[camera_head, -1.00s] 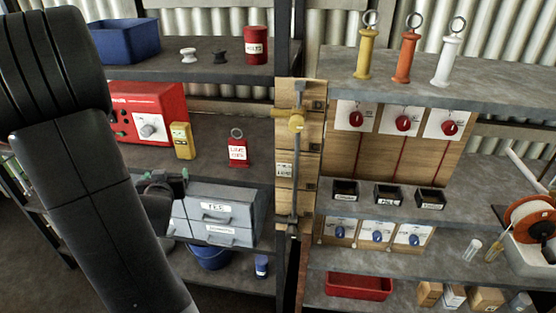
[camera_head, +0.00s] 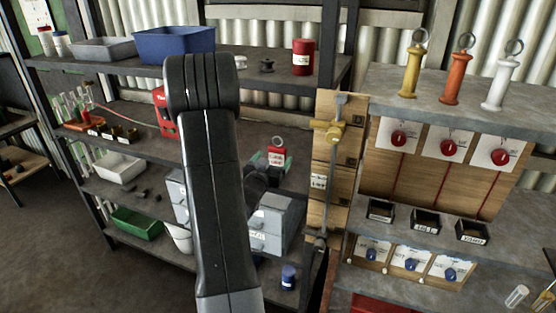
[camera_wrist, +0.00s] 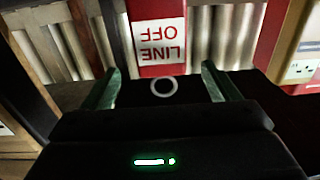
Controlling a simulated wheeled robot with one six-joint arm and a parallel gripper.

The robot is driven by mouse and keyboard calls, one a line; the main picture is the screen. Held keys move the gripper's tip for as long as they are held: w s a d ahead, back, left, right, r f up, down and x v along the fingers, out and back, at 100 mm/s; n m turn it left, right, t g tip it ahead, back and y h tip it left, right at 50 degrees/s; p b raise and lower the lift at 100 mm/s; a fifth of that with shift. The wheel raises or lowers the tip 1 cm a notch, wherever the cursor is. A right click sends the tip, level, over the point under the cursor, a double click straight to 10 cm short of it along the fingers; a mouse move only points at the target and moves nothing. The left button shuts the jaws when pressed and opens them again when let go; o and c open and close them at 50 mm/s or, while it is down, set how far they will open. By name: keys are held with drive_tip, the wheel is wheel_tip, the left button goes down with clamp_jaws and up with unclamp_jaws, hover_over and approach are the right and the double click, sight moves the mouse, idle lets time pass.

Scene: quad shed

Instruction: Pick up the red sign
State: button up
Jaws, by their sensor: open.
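The red sign (camera_head: 276,158) is a small red block with a white label and a ring on top, on the middle shelf at the left. In the wrist view the red sign (camera_wrist: 158,40) appears upside down, its label reading "LINE OFF". My gripper (camera_wrist: 163,78) is open. Its two green fingers lie left and right of the ring, with a gap on both sides, and the sign's body shows between and beyond the tips. In the head view my gripper (camera_head: 264,160) is beside the sign, and my arm hides part of the shelf.
Grey drawers (camera_head: 268,228) stand below the sign. A wooden post with a yellow lever (camera_head: 330,130) rises to its right. A blue bin (camera_head: 174,43) and a red can (camera_head: 303,57) are on the top shelf.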

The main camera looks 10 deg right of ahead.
sight(276, 152)
drive_tip(key=x, duration=0.1)
drive_tip(key=p+x, duration=0.1)
drive_tip(key=x, duration=0.2)
drive_tip(key=shift+w+r+p, duration=0.2)
drive_tip(key=shift+r+p, duration=0.05)
drive_tip(key=shift+p, duration=0.1)
drive_tip(key=shift+w+d+f, duration=0.1)
drive_tip(key=shift+w+d, duration=0.2)
drive_tip(key=shift+w, duration=0.1)
drive_tip(key=c, duration=1.1)
wheel_tip(276, 152, up, 10)
drive_tip(key=shift+r, duration=0.1)
